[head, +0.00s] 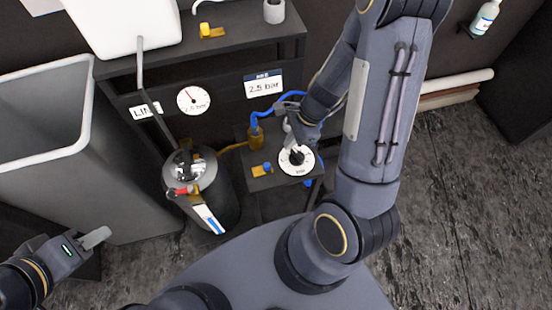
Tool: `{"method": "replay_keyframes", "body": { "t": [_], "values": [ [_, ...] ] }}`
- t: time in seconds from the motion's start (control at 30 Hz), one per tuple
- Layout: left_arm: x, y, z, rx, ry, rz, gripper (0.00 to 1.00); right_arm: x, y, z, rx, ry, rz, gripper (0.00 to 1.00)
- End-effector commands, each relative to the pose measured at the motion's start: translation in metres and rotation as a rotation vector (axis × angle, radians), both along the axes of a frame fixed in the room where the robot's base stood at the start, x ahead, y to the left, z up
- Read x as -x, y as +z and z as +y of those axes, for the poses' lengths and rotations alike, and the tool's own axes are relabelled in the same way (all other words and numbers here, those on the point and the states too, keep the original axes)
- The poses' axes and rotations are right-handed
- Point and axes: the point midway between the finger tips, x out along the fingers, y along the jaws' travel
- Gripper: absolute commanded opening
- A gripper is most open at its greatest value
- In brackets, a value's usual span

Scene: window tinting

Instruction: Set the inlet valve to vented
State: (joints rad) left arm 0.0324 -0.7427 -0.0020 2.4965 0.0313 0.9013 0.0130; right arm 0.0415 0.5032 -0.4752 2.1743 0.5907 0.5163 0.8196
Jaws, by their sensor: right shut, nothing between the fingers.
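No part carries a readable "inlet valve" label, so I cannot tell for sure which one it is. A small yellow fitting with a blue part (262,169) sits on the low dark stand (248,183). Beside it is a white round dial plate (291,169) with a dark knob (297,157) in its middle. My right gripper (296,146) is shut and empty, right at the knob; its fingers partly hide the dial. My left gripper (97,237) hangs at lower left, away from everything.
A grey bin (45,115) stands at the left. A shelf (230,45) behind holds a white container (125,25). A pressure gauge (193,100) and a "2.5 bar" sign (263,84) hang below it. A blue hose (272,110) loops behind the stand. Floor at the right is clear.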

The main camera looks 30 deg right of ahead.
Motion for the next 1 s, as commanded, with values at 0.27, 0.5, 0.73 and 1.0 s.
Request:
{"method": "replay_keyframes", "body": {
  "t": [0.27,0.5,0.73,1.0],
  "values": [
    [0.000,-0.010,0.000,0.000,0.000,0.000,0.36,-0.001,-0.021,0.007,-0.002,0.003,0.003,0.00],
    [0.000,-0.027,0.000,0.000,0.000,0.000,0.36,-0.005,-0.063,0.023,-0.003,0.002,0.003,0.00],
    [0.000,-0.036,0.000,0.000,0.000,0.000,0.36,-0.008,-0.088,0.034,-0.002,0.002,0.000,0.00],
    [0.000,-0.036,0.000,0.000,0.000,0.000,0.36,-0.009,-0.093,0.037,-0.001,0.004,-0.002,0.00]
  ]
}}
